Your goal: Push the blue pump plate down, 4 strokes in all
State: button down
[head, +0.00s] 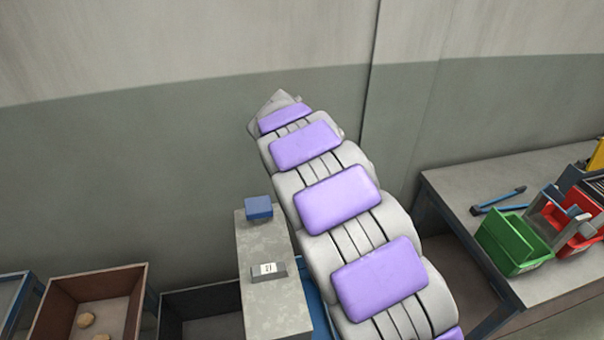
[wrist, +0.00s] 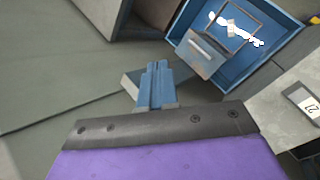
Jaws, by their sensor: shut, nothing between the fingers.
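The blue pump plate (head: 259,207) is a small blue block at the far end of the top of a grey pedestal (head: 262,240). It looks level in the head view. I cannot make it out in the wrist view. My gripper (wrist: 158,66) shows in the wrist view as blue fingers shut together with nothing between them. In the head view my purple-padded arm reaches up past the right side of the plate, and the fingers are hidden. I see no contact between gripper and plate.
A small marked label block (head: 268,270) sits on the pedestal. A brown bin (head: 140,300) with lumps stands left. A blue crate (wrist: 288,75) lies beyond my gripper. At right, a table (head: 450,190) holds a green bin (head: 515,245) and a red bin (head: 580,237).

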jog(key=s+d+r+m+g+y, duration=0.1)
jog(key=s+d+r+m+g, duration=0.3)
jog(key=s, duration=0.6)
jog(key=s+d+m+t+y, duration=0.1)
jog(key=s+d+m+y, duration=0.1)
jog(key=s+d, duration=0.65)
jog(key=s+a+f+m+g+y, duration=0.1)
jog(key=s+a+f+m+y, duration=0.1)
jog(key=s, duration=1)
jog(key=s+a+f+m+y, duration=0.2)
jog(key=s+m, duration=0.1)
jog(key=s, duration=1)
jog(key=shift+a+f+m+g, duration=0.3)
jog(key=shift+a+g, duration=0.05)
jog(key=shift+g, duration=0.05)
jog(key=shift+a, duration=0.1)
